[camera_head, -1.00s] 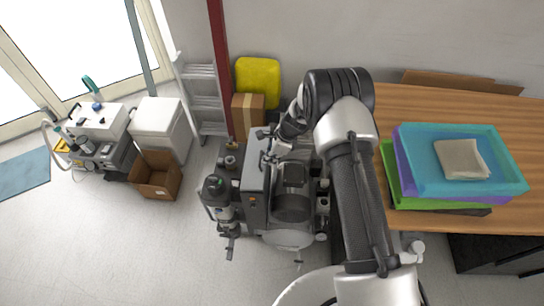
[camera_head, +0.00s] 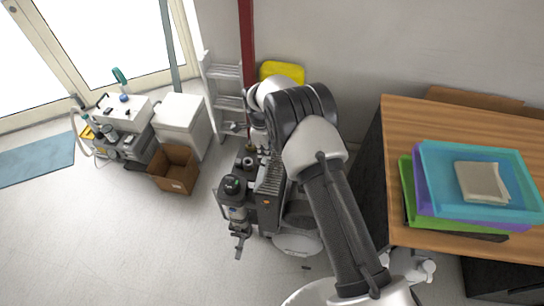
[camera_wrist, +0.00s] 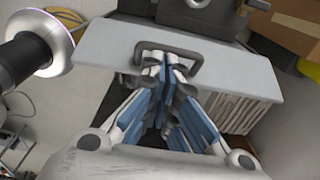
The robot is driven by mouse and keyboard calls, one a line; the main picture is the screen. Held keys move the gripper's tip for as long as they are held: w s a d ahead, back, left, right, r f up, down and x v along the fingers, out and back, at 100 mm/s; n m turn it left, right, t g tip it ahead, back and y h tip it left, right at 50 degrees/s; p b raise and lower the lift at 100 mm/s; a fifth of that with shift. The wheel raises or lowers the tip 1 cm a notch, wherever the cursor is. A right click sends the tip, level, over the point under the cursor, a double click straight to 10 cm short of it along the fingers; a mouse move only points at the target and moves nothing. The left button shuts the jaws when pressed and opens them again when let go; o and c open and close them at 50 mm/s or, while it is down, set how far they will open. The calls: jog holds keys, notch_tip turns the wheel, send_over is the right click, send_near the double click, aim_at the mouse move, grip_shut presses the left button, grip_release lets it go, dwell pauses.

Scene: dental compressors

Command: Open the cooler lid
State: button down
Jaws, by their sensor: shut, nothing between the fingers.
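In the wrist view, a light grey lid-like panel (camera_wrist: 100,48) carries a dark loop handle (camera_wrist: 196,57). My gripper (camera_wrist: 166,68) is shut, its fingertips at the handle with nothing between them. I cannot tell if the fingertips touch the handle or pass through it. Pale fins (camera_wrist: 236,112) show below the panel's near edge. In the head view, a finned grey unit (camera_head: 270,177) stands on the dark machine beside my arm. My arm hides the gripper, handle and most of the panel there. How far the panel is raised is unclear.
A white box (camera_head: 181,110), an open cardboard box (camera_head: 175,172) and a ladder (camera_head: 226,75) stand left. A wooden table (camera_head: 405,125) with stacked trays (camera_head: 440,200) is at right. A black-and-silver cylinder (camera_wrist: 35,55) is close at left in the wrist view.

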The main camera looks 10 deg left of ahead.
jog(key=shift+a+b, duration=0.55)
jog(key=shift+a, duration=0.4)
jog(key=shift+r, duration=0.1)
jog(key=shift+d, duration=0.1)
dwell(0.4)
